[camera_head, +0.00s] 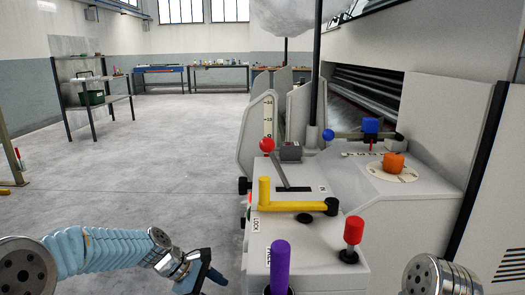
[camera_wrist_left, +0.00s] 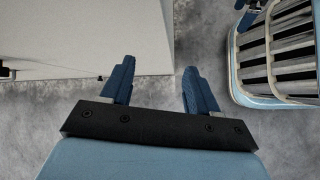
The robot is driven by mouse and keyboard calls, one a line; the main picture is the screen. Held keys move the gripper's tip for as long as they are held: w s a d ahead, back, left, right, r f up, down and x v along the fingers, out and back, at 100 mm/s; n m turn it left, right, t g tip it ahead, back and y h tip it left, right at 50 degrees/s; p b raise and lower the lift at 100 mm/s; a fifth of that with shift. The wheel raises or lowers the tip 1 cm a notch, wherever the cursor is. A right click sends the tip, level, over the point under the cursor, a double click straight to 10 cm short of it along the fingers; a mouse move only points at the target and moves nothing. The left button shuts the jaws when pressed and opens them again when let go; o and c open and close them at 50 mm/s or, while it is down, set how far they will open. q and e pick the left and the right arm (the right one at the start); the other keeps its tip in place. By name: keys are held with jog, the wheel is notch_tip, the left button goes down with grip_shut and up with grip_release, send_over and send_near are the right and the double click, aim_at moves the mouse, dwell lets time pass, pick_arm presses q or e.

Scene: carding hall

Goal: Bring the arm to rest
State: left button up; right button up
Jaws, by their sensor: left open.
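My left gripper (camera_head: 203,280) is low at the bottom of the head view, left of the pale machine console (camera_head: 330,232) and apart from it. In the left wrist view its two blue fingers stand apart with nothing between them (camera_wrist_left: 158,70), over grey floor and close to a pale panel edge (camera_wrist_left: 90,40). The left arm (camera_head: 95,250) comes in from the left, bent and low. Part of my right arm (camera_head: 440,275) shows at the bottom right; its gripper is out of view.
The console carries a yellow lever (camera_head: 290,206), a purple handle (camera_head: 280,262), red knobs (camera_head: 353,230) (camera_head: 267,145), an orange knob (camera_head: 394,163) and a blue knob (camera_head: 371,125). Open concrete floor (camera_head: 175,165) lies to the left. A metal shelf (camera_head: 95,95) stands far left.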

pick_arm(q)
jog(key=s+f+m+y, duration=0.2)
jog(key=s+f+m, duration=0.3)
jog(key=f, duration=1)
jog(key=s+f+m+y, duration=0.1)
jog(key=s+f+m, duration=0.3)
jog(key=s+f, duration=0.2)
jog(key=s+d+f+m, duration=0.1)
jog(key=s+f+m, duration=0.3)
jog(key=s+f, duration=0.3)
jog(key=s, duration=0.4)
jog(key=shift+s+d+m+g+y, duration=0.25)
jog(key=shift+s+m+g+y, duration=0.05)
jog(key=shift+y, duration=0.1)
jog(key=shift+r, duration=0.1)
